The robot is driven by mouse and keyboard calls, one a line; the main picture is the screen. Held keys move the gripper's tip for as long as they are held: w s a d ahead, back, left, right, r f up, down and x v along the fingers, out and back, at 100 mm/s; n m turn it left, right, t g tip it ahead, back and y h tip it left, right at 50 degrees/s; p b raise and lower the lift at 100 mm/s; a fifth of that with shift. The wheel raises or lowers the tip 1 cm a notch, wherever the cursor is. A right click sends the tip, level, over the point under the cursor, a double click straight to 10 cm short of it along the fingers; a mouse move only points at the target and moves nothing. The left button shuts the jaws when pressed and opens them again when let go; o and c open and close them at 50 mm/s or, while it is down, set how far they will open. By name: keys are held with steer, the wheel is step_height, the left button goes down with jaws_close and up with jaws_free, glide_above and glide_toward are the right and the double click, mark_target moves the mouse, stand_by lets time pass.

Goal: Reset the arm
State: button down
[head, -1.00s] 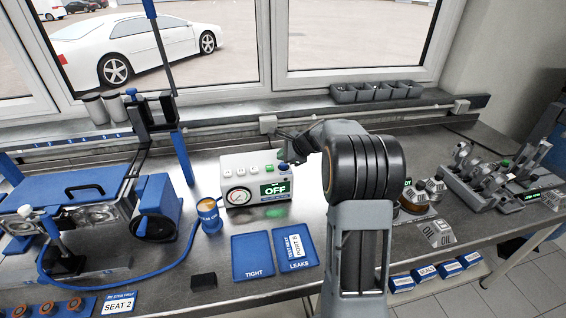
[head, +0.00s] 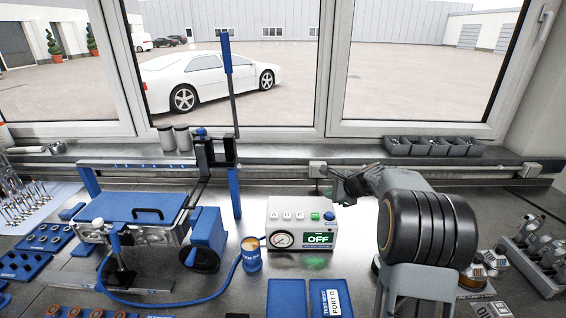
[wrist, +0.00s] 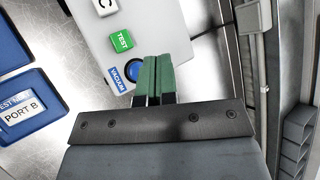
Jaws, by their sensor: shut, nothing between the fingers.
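My gripper (wrist: 152,78) shows in the wrist view with its green-padded fingers pressed together and nothing between them. It hangs above the right end of the white tester box (wrist: 150,28), close to the blue round button (wrist: 132,68) and the green TEST button (wrist: 122,41). In the head view my gripper (head: 338,184) is just above the tester box (head: 290,218), at its right top. The box display reads OFF. Whether the fingers touch the button cannot be told.
Left of the box are a blue cup (head: 251,254) and a blue-topped machine (head: 140,206). Blue trays (head: 287,298) lie in front. A grey bin row (head: 431,147) sits on the sill behind. Metal fixtures (head: 540,252) stand at the right.

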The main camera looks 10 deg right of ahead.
steer(key=shift+n, duration=0.3)
steer(key=s+f+n+g, duration=0.1)
steer(key=s+f+n, duration=0.2)
steer(key=shift+s+a+f+g, duration=0.15)
steer(key=shift+a+f+g, duration=0.05)
steer(key=shift+g, duration=0.2)
steer(key=s+a+r+n+h, duration=0.1)
steer(key=s+a+n, duration=0.3)
steer(key=s, duration=0.4)
steer(key=s+a+r+n+g+h, duration=0.1)
steer(key=s+a+r+n+h, duration=0.1)
steer(key=s+n, duration=0.5)
steer(key=s+a+r+n+h, duration=0.1)
steer(key=s+a+r+n, duration=0.2)
steer(key=s, duration=0.8)
steer(key=shift+s+a+r+n+h, duration=0.3)
steer(key=shift+a+n, duration=1)
steer(key=shift+n, duration=0.4)
